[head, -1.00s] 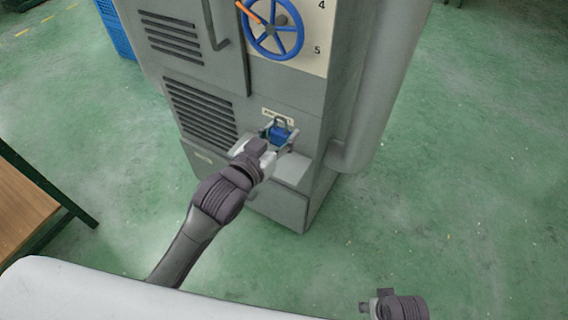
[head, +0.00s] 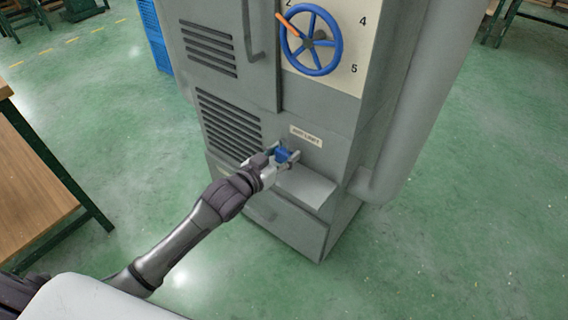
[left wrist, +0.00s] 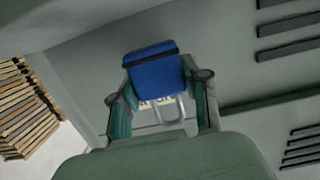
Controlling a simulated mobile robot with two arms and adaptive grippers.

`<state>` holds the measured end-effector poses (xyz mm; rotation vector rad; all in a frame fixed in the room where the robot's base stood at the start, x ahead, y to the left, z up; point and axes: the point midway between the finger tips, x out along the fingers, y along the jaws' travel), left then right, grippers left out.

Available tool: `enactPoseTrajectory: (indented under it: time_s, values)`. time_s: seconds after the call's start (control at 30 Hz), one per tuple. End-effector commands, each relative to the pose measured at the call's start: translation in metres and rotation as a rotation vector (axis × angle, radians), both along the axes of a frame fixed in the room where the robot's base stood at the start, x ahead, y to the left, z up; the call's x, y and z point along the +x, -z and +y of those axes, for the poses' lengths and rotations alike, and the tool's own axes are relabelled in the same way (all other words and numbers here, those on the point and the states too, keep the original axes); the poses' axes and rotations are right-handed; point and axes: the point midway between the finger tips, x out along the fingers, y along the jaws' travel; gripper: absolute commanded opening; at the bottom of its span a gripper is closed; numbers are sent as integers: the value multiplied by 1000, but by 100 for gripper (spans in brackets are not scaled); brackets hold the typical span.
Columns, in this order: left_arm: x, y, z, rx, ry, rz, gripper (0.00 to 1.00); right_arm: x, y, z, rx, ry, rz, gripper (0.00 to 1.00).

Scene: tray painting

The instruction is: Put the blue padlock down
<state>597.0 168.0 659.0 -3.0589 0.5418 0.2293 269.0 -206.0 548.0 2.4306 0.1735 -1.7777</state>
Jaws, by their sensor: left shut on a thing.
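The blue padlock (head: 283,155) is between the fingers of my left gripper (head: 284,158), in front of the grey cabinet. In the left wrist view the blue padlock (left wrist: 154,72) shows its body and its silvery shackle, which points toward the palm. The fingers of my left gripper (left wrist: 158,92) are closed on its two sides. A small grey shelf (head: 307,187) juts from the cabinet front just below and right of the padlock. I cannot tell whether the padlock touches the cabinet. My right gripper is not in view now.
The grey cabinet (head: 335,115) carries a blue handwheel (head: 311,40), a label plate (head: 306,136) and vent slots. A thick grey pipe (head: 425,100) runs down its right side. A wooden-topped table (head: 30,190) stands at the left.

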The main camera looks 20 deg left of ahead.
Motion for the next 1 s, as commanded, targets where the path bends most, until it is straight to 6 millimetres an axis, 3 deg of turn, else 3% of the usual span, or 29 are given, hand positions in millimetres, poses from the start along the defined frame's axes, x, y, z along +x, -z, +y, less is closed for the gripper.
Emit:
enactPoseTrajectory:
  time_s: [0.1,0.2,0.57,0.6,0.7,0.73,1.0]
  values:
    - [0,23,0,-1,0,3,16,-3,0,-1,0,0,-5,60]
    - [-1,32,-1,-1,0,1,16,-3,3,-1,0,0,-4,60]
    - [-1,34,-1,0,0,0,16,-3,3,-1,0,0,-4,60]
    - [-1,34,-1,0,0,1,52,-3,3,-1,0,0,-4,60]
    - [-1,34,-1,0,0,1,68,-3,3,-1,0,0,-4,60]
    - [-1,34,-1,0,0,1,72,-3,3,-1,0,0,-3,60]
    - [-1,34,-1,0,0,1,72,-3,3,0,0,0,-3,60]
